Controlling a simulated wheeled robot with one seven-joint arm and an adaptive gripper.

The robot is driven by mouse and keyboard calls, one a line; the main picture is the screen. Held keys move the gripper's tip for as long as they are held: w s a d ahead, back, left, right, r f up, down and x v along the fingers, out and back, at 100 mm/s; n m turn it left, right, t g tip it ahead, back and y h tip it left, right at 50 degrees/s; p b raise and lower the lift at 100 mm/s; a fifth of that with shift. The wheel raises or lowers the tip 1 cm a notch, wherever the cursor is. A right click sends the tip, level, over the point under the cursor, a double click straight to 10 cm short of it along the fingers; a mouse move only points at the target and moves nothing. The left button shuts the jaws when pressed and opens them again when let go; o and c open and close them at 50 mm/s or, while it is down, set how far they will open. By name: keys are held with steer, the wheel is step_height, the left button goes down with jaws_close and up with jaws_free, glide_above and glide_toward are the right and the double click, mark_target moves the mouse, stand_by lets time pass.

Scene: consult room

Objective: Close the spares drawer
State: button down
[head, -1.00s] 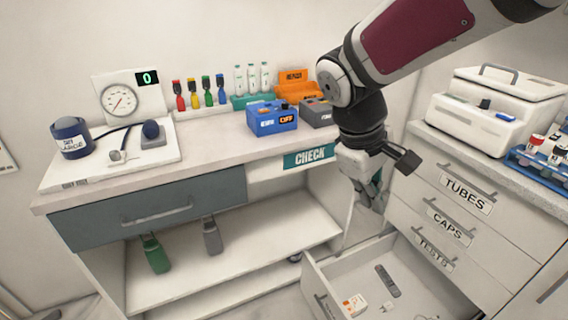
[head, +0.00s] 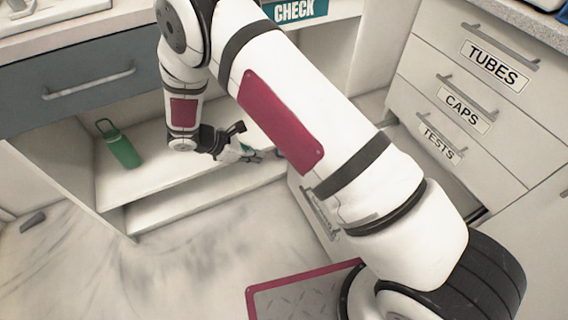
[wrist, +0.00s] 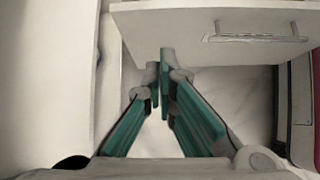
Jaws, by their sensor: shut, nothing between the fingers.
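The spares drawer (head: 303,203) is the open bottom drawer under the one marked TESTS. Its front stands out from the cabinet, and my arm hides most of its inside in the head view. In the wrist view its white front panel (wrist: 185,32) and grey bar handle (wrist: 255,38) show at the top right. My gripper (head: 262,156) is shut and empty, low and to the left of the drawer front. In the wrist view the green-sided fingers (wrist: 165,62) overlap the panel's lower left part; I cannot tell whether they touch it.
The drawers marked TUBES (head: 495,64), CAPS (head: 462,108) and TESTS (head: 441,144) are shut. A desk with a grey-blue drawer (head: 90,80) and open shelves stands at left. A green bottle (head: 120,147) is on a shelf.

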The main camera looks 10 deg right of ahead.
steer(key=r+b+x, duration=0.1)
steer(key=b+x, duration=0.3)
steer(key=x, duration=1)
steer(key=shift+w+d+n+b, duration=0.2)
steer(key=shift+d+n+b, duration=0.1)
steer(key=shift+d+b, duration=0.1)
